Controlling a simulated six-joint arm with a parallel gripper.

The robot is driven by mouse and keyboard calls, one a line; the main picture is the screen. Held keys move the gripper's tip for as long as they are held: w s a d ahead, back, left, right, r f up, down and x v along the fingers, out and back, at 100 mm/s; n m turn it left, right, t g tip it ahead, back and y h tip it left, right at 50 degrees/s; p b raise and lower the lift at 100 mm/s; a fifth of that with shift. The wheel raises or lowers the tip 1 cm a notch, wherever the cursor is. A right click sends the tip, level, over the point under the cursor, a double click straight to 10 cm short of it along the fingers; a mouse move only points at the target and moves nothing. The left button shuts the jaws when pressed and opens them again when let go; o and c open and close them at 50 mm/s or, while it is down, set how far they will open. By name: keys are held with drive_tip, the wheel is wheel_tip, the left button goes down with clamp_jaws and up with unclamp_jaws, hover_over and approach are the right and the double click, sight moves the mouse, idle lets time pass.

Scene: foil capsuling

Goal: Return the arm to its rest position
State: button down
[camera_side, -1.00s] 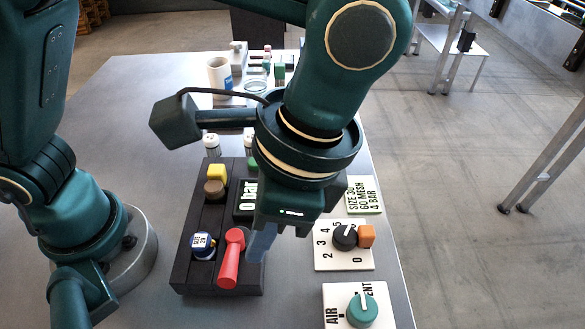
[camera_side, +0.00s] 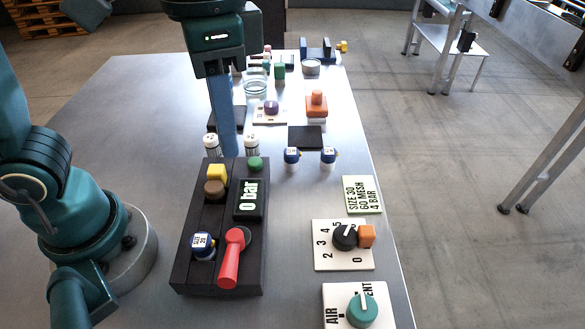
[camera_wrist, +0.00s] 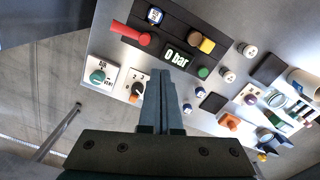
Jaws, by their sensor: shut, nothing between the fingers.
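My gripper (camera_side: 228,152) is raised above the table, pointing down, with its blue-grey fingers together and nothing between them. In the side view its tips appear just behind the dark control box (camera_side: 182,270). The wrist view shows the closed fingers (camera_wrist: 161,75) and the table below, well apart from them. The box carries a red lever (camera_side: 230,262), a display (camera_side: 250,199) reading 0 bar, a yellow block (camera_side: 216,172), a brown knob (camera_side: 214,189), a green button (camera_side: 255,163) and a blue-white cap marked SIZE 20 (camera_side: 203,246).
A black selector knob (camera_side: 344,237) and a teal AIR/VENT knob (camera_side: 362,310) sit at the right edge. White-capped vials (camera_side: 211,145), blue-capped vials (camera_side: 292,158), an orange-handled block (camera_side: 316,104) and a glass dish (camera_side: 255,87) stand farther back. The table's left side (camera_side: 135,130) is clear.

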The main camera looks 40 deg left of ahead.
drive_tip(key=s+a+f+n+t, duration=0.1)
drive_tip(key=a+f+n+t, duration=0.2)
drive_tip(key=a, duration=0.6)
drive_tip(key=shift+s+a+f+n+t, duration=0.15)
drive_tip(key=shift+s+f+n+t, duration=0.25)
drive_tip(key=shift+n+t, duration=0.75)
